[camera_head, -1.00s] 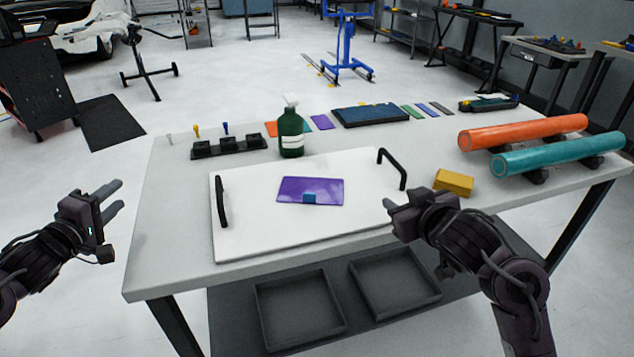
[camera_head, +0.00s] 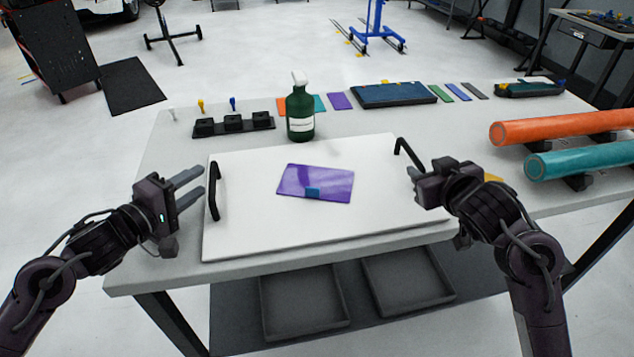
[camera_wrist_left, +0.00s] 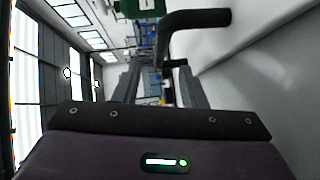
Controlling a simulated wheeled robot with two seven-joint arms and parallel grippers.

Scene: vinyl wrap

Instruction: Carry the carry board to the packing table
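The carry board (camera_head: 250,225) is a white panel with black handles, lying flat on the grey worktable (camera_head: 180,265). I cannot tell which other table is the packing table.
A green bottle (camera_head: 300,112) stands behind the board, near a black holder (camera_head: 234,124). An orange roll (camera_head: 555,127) and teal roll (camera_head: 590,158) lie at the right. A yellow block (camera_head: 493,178) is mostly hidden behind my right gripper. Two trays sit below.

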